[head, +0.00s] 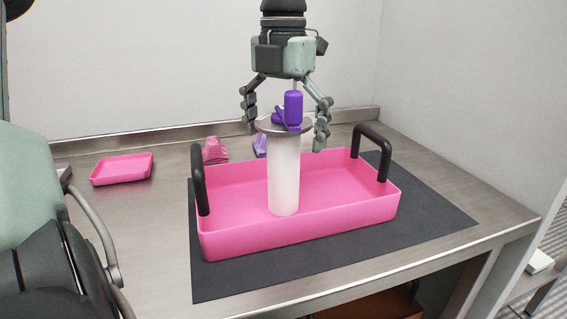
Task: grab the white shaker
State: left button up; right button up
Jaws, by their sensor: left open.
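The white shaker (284,175) is a tall white cylinder with a flat grey round top and a purple piece (293,108) on it. It looks upright, over or in the pink tray with black handles (330,215). I cannot tell whether its base rests on the tray floor. My left gripper (285,135) hangs from above, fingers pointing down. Its fingers are spread on either side of the purple piece and the grey top. I see no clear grip. My right gripper is not in view.
A dark mat (430,222) lies under the tray on the metal counter (145,230). A small empty pink tray (122,169) lies at the back left. A pink object (215,150) and a purple object (259,146) sit behind the large tray. Walls stand behind and right.

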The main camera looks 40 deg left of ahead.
pick_arm(q)
jog(key=shift+f, duration=0.35)
jog(key=shift+c, duration=0.6)
jog(key=c, duration=1.4)
